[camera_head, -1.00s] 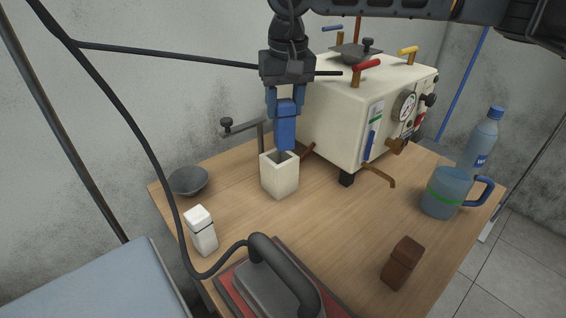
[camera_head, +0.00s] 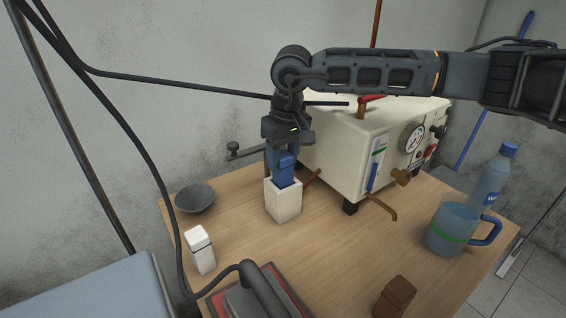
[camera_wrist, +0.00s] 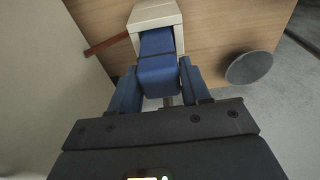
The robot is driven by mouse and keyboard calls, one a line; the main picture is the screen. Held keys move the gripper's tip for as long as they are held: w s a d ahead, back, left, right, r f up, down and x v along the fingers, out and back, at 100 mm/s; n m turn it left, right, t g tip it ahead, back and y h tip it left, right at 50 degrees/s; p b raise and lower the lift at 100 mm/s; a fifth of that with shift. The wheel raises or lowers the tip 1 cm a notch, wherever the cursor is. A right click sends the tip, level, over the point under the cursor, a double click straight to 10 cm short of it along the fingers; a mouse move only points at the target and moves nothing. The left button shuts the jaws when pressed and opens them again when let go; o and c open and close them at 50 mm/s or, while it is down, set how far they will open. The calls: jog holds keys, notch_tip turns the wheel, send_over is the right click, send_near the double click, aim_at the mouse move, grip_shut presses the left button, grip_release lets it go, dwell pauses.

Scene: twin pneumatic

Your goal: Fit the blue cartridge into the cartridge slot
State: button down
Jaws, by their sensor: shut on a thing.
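The blue cartridge (camera_head: 284,174) is upright, with its lower end inside the open top of the white cartridge slot box (camera_head: 284,204) on the wooden table. My gripper (camera_head: 283,156) is shut on the cartridge's upper part, just above the box. In the wrist view the cartridge (camera_wrist: 158,66) lies between the fingers of my gripper (camera_wrist: 160,84), and its far end goes into the mouth of the slot box (camera_wrist: 153,14). How deep it sits inside is hidden by the box walls.
A cream machine (camera_head: 345,150) with a gauge stands close behind and right of the box. A blue mug (camera_head: 451,231), a water bottle (camera_head: 490,180) and a brown block (camera_head: 394,297) are to the right.

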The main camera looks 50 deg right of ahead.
jog(key=shift+f, duration=1.1)
jog(key=shift+f, duration=0.15)
jog(key=c, duration=0.5)
grip_release()
jog(key=r, duration=0.4)
jog(key=s+r, duration=0.1)
jog(key=r, duration=0.3)
jog(key=r+b, duration=0.1)
jog(key=r, duration=0.3)
jog(key=shift+s+a+r, duration=0.1)
jog(key=shift+s+a, duration=0.15)
jog(key=shift+s, duration=0.1)
